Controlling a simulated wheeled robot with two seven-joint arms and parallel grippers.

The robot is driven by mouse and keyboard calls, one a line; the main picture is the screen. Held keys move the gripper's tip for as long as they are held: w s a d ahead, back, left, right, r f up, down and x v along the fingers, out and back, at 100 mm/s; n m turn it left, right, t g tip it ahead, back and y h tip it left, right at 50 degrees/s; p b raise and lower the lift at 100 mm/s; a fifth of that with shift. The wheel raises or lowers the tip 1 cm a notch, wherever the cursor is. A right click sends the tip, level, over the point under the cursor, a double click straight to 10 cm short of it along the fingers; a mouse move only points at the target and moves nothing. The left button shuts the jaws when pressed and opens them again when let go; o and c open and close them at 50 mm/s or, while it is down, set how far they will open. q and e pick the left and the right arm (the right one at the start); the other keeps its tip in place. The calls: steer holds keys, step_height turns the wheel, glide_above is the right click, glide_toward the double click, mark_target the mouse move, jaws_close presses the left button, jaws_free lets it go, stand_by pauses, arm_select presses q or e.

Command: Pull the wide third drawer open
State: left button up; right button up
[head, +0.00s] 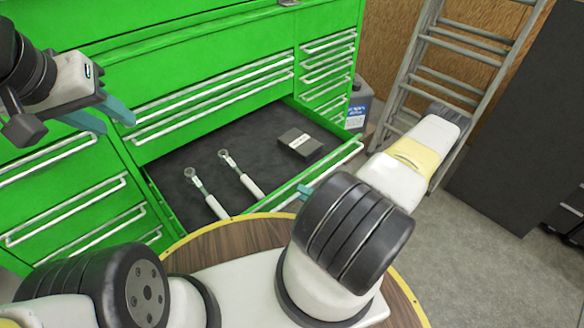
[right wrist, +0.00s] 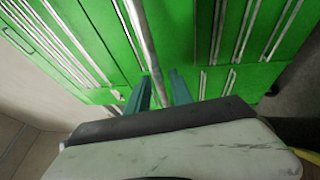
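The wide drawer (head: 175,205) of the green tool cabinet (head: 195,60) is pulled well out, its dark floor showing. Its front, with a light handle bar (head: 330,165), faces me on the near right side. My right gripper (head: 305,190) is at this front; my arm hides most of it. In the right wrist view a handle bar (right wrist: 144,40) runs between the two close-set teal fingers (right wrist: 159,90), which look shut on it, though the contact is unclear. My left gripper (head: 103,113) is open and empty above the left drawers, its teal fingers apart.
Two ratchet-like tools (head: 241,174) and a small black box (head: 301,143) lie in the drawer. A grey jug (head: 359,105) stands at the cabinet's right corner. A ladder (head: 440,75) and a dark panel (head: 520,120) stand at the right. Grey floor (head: 480,260) is clear there.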

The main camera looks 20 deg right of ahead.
stand_by(0.3)
steer(key=v, duration=0.7)
steer(key=shift+s+d, duration=0.25)
steer(key=shift+d, duration=0.05)
steer(key=shift+f, duration=0.1)
steer(key=w+a+r+n+g+h, duration=0.1)
steer(key=w+a+r+n+g, duration=0.15)
steer(key=r+n+g, duration=0.75)
steer(key=w+a+r+n+g+h, duration=0.2)
steer(key=a+r+n+g, duration=0.25)
steer(key=r+n, duration=0.9)
steer(key=s+a+r+n+t+h, duration=0.2)
steer(key=r+n+h, duration=0.1)
steer(key=r+n, duration=0.4)
steer(key=s+a+r+n+t+h, duration=0.2)
steer(key=r+n+h, duration=0.1)
steer(key=r+n, duration=0.4)
steer(key=s+a+r+n+t+h, duration=0.3)
steer(key=r+n, duration=0.4)
steer(key=shift+o, duration=0.2)
